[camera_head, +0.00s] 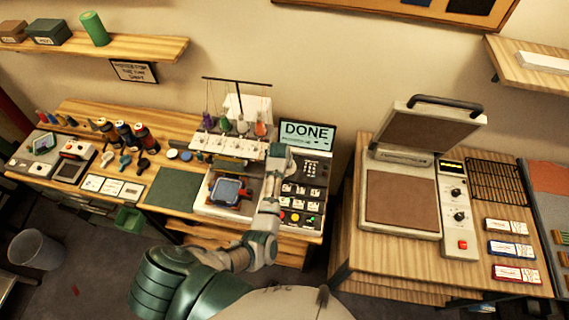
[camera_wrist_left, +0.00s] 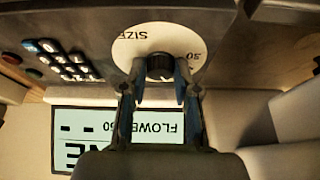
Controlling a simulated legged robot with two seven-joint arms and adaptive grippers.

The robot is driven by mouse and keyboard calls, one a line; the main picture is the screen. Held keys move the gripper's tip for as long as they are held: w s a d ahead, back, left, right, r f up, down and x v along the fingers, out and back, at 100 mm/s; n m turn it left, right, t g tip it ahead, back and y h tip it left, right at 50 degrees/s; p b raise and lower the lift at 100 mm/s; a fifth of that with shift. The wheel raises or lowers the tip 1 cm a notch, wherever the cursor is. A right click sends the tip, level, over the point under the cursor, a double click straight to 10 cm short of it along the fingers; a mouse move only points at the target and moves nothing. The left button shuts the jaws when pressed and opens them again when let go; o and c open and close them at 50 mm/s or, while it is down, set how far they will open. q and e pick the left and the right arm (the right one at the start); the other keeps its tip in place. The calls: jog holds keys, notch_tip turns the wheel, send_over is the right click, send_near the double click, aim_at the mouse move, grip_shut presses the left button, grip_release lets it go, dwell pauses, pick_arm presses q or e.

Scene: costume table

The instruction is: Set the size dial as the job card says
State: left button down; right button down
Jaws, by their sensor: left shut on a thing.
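The size dial (camera_wrist_left: 130,48) is a round pale plate marked SIZE, seen upside down in the left wrist view, with a dark knob at its centre. My left gripper (camera_wrist_left: 160,72) is shut on this knob, one finger on each side. The fingers and knob hide part of the scale; I cannot read the setting. In the head view my left arm reaches to the embroidery machine's panel and hides the dial. The machine's screen (camera_head: 306,136) reads DONE; smaller text is hard to read. Several small cards (camera_head: 112,187) lie at the left; I cannot tell which is the job card.
The embroidery machine (camera_head: 232,140) has several thread cones and a hooped blue piece. Keys (camera_head: 300,192) and coloured buttons sit below the screen. A heat press (camera_head: 402,200) stands on the right table. Thread spools crowd the left bench. A green mat (camera_head: 173,188) is bare.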

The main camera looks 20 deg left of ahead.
pick_arm(q)
jog(key=shift+f+m+h, duration=0.1)
jog(key=shift+m+h, duration=0.2)
jog(key=shift+m, duration=0.3)
jog(key=shift+s, duration=0.1)
jog(key=c, duration=0.9)
grip_release()
jog(key=v, duration=1.2)
jog(key=shift+d, duration=0.1)
jog(key=shift+f, duration=0.15)
